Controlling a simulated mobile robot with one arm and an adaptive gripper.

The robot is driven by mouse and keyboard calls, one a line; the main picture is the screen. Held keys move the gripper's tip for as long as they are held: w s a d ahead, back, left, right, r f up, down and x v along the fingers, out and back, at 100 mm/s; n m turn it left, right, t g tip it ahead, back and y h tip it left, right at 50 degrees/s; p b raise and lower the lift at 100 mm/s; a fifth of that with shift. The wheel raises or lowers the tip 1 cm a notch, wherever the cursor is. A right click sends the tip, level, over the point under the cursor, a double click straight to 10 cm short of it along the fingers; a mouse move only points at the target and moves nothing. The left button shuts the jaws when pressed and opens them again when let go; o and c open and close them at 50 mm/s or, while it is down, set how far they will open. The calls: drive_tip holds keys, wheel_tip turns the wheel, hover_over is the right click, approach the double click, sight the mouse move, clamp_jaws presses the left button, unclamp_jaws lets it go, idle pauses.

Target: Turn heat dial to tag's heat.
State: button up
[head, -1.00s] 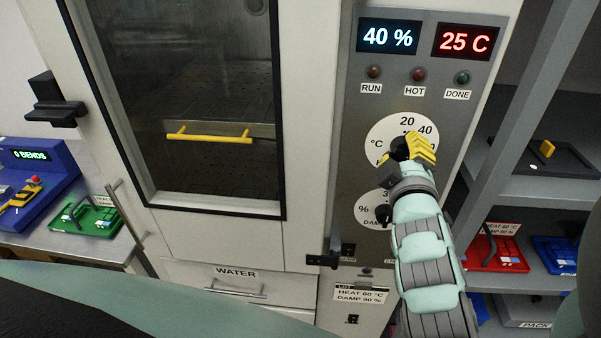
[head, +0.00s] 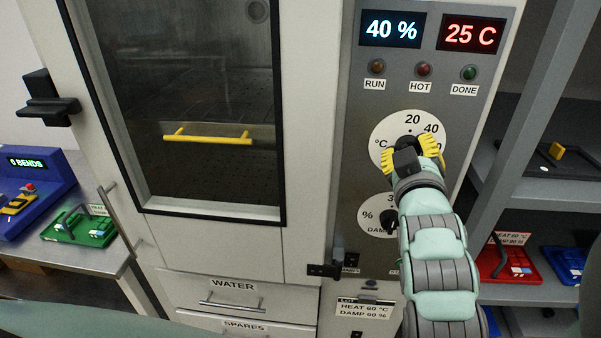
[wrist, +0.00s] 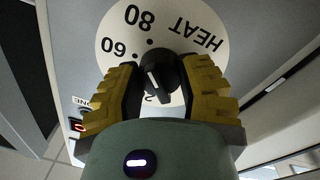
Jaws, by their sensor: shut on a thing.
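The heat dial (head: 408,143) is a white disc with a black knob on the grey panel; 20 and 40 show in the head view. In the wrist view the black knob (wrist: 158,80) bears a short white line, tilted slightly left of upright; 60 and 80 stand above it. My gripper (head: 415,155) has its yellow fingers on either side of the knob, shut on it, hiding the dial's lower part. The lot tag (head: 365,308) low on the cabinet reads HEAT 60 °C, DAMP 90 %.
The damp dial (head: 380,215) sits just below, partly behind my arm. Displays above read 40 % (head: 391,29) and 25 C (head: 471,33). A dark latch (head: 328,269) juts out lower left. The chamber door (head: 185,215) is shut. Shelves with trays stand at right.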

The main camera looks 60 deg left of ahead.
drive_tip(key=o, duration=1.2)
drive_tip(key=shift+a, duration=0.1)
drive_tip(key=shift+o, duration=0.2)
drive_tip(key=shift+r, duration=0.1)
